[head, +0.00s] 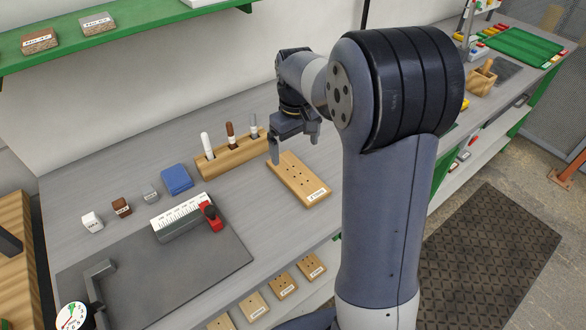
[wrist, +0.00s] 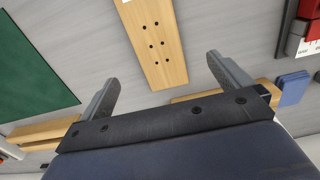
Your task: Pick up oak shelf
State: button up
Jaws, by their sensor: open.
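A light wooden board with several dark holes and a white label (head: 298,180) lies flat on the grey worktop, apparently the oak shelf; the label is too small to read. My gripper (head: 293,146) is above its far end, jaws apart and nothing between them. In the wrist view the board (wrist: 158,45) lies beyond and between the two open fingers (wrist: 162,68), its near end closest to the palm. Neither finger visibly touches it.
A wooden holder with several upright tools (head: 232,158) stands just left of the board, with a blue block (head: 176,180) further left. A grey measuring block with a red part (head: 182,217) sits on a dark mat (head: 225,268). Similar labelled boards (head: 283,287) rest on the lower shelf.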

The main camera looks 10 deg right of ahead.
aim_at(298, 175)
jog(key=f, duration=0.3)
jog(key=f+p, duration=0.1)
jog(key=f, duration=0.5)
jog(key=shift+s+d+f, duration=0.15)
jog(key=shift+d+f, duration=0.1)
jog(key=shift+d, duration=0.05)
jog(key=c, duration=1.2)
